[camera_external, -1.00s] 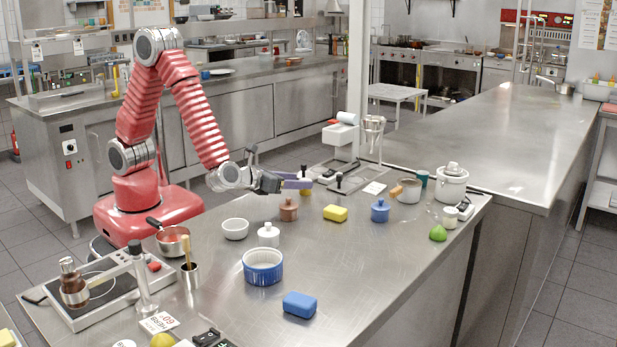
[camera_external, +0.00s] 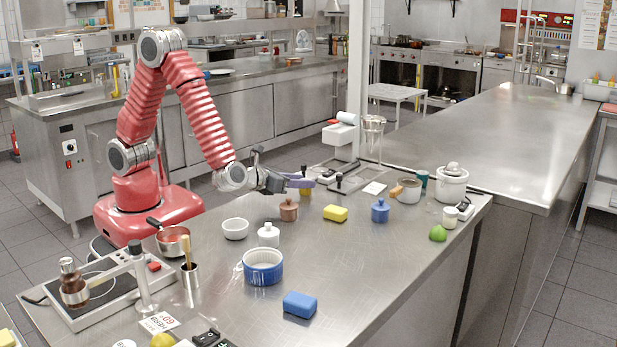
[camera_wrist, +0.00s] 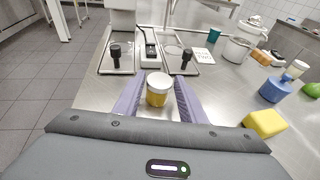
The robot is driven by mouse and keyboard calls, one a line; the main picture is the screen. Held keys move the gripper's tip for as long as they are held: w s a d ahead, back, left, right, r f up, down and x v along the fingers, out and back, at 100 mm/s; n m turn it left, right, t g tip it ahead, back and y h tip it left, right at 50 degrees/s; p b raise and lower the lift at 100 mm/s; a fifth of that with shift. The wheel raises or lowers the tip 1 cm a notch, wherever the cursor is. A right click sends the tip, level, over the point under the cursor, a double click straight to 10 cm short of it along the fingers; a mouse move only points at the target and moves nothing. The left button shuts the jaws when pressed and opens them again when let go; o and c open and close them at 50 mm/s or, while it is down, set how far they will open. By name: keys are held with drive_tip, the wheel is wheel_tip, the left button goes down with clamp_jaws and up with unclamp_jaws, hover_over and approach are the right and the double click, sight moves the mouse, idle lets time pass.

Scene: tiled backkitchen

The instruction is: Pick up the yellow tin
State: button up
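The yellow tin (camera_wrist: 158,95) is a small round jar with a pale lid, standing upright on the steel counter. In the wrist view it sits between the two purple fingers of my gripper (camera_wrist: 158,88), with a gap visible on each side. The fingers are open. In the external view my gripper (camera_external: 299,182) reaches low over the counter's far edge, and its near finger hides part of the tin (camera_external: 304,192).
A yellow block (camera_external: 335,213), a brown pot (camera_external: 288,210) and a blue lidded jar (camera_external: 380,210) stand nearby. Beyond the tin lie black-knobbed trays (camera_wrist: 120,62) and a white card (camera_wrist: 201,56). A white pot (camera_external: 452,185) is further right.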

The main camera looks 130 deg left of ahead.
drive_tip(key=c, duration=0.7)
wheel_tip(320, 180, up, 18)
drive_tip(key=shift+r, duration=0.1)
idle(0.5)
idle(0.4)
